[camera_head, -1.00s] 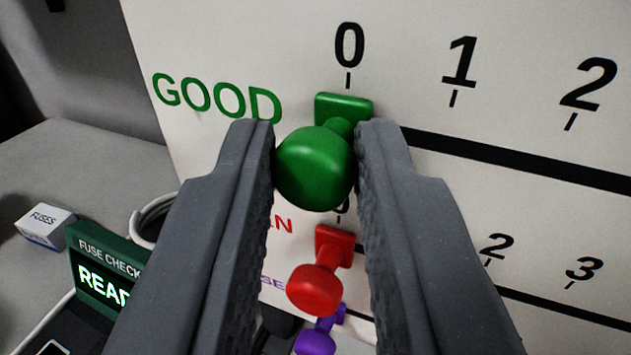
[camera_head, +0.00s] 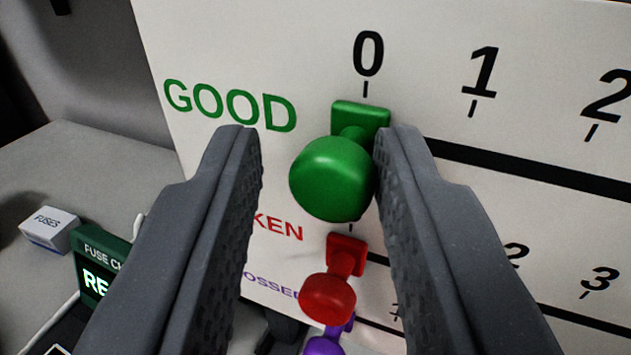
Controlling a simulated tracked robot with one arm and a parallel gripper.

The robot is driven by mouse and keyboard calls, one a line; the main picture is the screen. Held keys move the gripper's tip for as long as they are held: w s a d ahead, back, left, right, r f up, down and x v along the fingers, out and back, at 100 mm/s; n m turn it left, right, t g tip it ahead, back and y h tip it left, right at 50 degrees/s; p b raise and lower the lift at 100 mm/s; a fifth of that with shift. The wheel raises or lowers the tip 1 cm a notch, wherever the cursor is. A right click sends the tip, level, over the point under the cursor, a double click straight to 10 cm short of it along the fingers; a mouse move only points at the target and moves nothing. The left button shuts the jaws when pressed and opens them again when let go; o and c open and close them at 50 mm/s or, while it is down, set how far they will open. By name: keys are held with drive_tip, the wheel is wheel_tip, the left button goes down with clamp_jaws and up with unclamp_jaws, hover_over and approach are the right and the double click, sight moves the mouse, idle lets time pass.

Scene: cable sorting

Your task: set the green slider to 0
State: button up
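The green slider (camera_head: 333,178) has a round knob on a square base, and it sits at the left end of the top black slot, directly under the 0 mark (camera_head: 367,55). My gripper (camera_head: 318,140) is open, with one finger on each side of the green knob. A clear gap shows between the left finger and the knob. The right finger is close beside the knob's right side; I cannot tell whether it touches.
Below are the red slider (camera_head: 328,298) and the purple slider (camera_head: 325,345), partly between my fingers. The white panel (camera_head: 225,50) carries the scales. At left stand a fuse box (camera_head: 50,230) and the green fuse checker (camera_head: 98,265).

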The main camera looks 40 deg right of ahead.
drive_tip(key=shift+s+a+f, duration=0.1)
drive_tip(key=shift+a, duration=0.05)
drive_tip(key=shift+s+a, duration=0.15)
drive_tip(key=b+v, duration=0.1)
drive_tip(key=v, duration=1.2)
drive_tip(key=shift+b, duration=0.35)
